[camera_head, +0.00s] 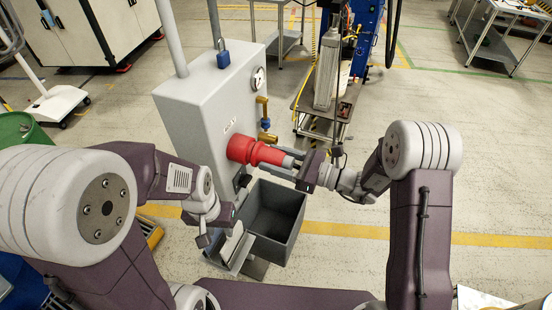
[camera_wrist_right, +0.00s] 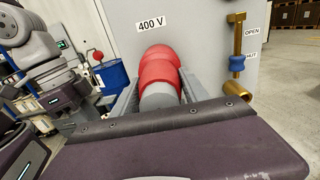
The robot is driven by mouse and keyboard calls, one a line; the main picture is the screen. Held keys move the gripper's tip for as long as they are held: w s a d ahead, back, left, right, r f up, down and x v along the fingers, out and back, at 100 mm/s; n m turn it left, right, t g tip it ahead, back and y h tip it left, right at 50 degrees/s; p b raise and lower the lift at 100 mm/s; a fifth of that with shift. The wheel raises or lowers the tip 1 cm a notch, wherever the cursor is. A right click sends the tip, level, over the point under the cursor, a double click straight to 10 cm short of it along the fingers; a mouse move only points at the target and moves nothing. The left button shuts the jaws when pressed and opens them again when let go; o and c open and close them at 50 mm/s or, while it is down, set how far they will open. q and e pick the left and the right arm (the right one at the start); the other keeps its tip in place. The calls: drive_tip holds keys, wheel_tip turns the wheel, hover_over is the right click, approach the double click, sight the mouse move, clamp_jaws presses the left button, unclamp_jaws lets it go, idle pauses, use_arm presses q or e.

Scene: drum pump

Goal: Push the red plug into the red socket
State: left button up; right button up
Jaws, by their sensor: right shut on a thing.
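The red socket (camera_head: 240,148) is on the front of the grey cabinet (camera_head: 196,105), under a "400 V" label in the right wrist view. The red plug (camera_head: 268,155) is lined up with it; its red front meets the socket with no clear gap in view. How deep it sits I cannot tell. My right gripper (camera_head: 285,163) is shut on the plug's grey rear part. In the right wrist view, the plug (camera_wrist_right: 160,76) lies between the two fingers, its grey end towards me. My left gripper (camera_head: 222,245) appears open and empty, low in front of the cabinet.
A brass pipe with a blue valve handle (camera_wrist_right: 236,62) is right of the socket. A dark grey open bin (camera_head: 290,222) stands below the plug.

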sight(293, 166)
drive_tip(key=shift+a+r, duration=0.1)
drive_tip(key=o, duration=1.4)
drive_tip(key=shift+o, duration=1.2)
drive_tip(key=shift+a, duration=0.25)
drive_tip(key=v, duration=0.9)
drive_tip(key=shift+d, duration=0.15)
